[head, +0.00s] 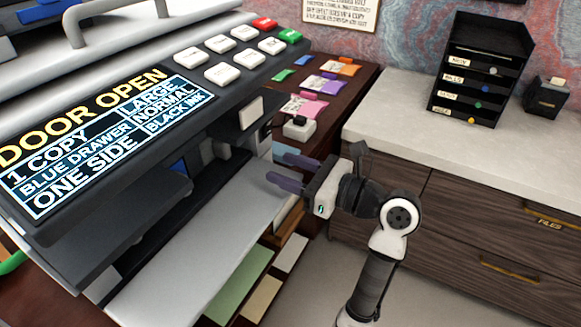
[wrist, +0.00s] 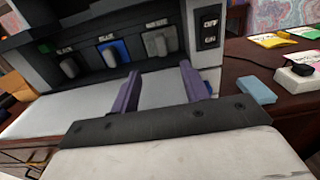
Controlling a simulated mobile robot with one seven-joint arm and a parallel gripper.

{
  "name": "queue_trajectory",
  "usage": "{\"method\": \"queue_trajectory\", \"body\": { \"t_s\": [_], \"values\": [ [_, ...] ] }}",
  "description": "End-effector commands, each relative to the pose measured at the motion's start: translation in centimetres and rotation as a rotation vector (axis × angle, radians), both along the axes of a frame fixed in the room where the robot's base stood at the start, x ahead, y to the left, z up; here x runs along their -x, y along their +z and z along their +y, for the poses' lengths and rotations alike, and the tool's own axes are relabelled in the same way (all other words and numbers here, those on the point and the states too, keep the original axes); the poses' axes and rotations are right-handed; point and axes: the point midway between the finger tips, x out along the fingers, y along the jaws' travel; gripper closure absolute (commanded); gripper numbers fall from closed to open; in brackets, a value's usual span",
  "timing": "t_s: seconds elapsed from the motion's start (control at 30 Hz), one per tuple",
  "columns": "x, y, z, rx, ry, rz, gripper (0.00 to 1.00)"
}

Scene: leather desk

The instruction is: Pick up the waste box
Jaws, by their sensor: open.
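In the wrist view, a grey part (wrist: 160,41) with a knob-like front sits in the right-hand bay of the copier's open front. The small label above it is too blurred to read surely, but it may be the waste box. My gripper (wrist: 160,86) is open and empty, its two purple fingers pointing toward that bay and apart from it. In the head view, my gripper (head: 270,163) is at the right side of the copier (head: 240,85), above the lowered pale door (head: 195,235). I cannot make out the grey part clearly there.
Left of the grey part are a blue-fronted part (wrist: 113,53) and a dark part (wrist: 68,64). A switch panel (wrist: 209,27) is on the right. A small light-blue block (wrist: 257,90) and a white box (wrist: 298,74) lie right of my fingers. A cabinet (head: 470,165) stands right.

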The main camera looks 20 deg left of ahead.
Motion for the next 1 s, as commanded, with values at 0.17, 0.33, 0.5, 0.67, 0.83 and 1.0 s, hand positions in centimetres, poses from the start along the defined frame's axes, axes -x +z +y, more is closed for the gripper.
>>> {"method": "queue_trajectory", "body": {
  "t_s": [0.17,0.33,0.5,0.67,0.83,1.0],
  "values": [
    [-0.2,0.1,1.9,0.000,0.005,0.001,0.55],
    [-0.6,0.1,5.1,0.000,0.005,0.001,0.55],
    [-1.1,0.1,8.5,0.000,0.005,0.000,0.55],
    [-1.4,0.1,11.2,0.001,0.004,0.000,0.55],
    [-1.8,0.1,12.9,0.000,0.003,0.000,0.55],
    [-1.9,0.0,13.5,0.000,0.000,-0.001,0.55]
  ]
}}
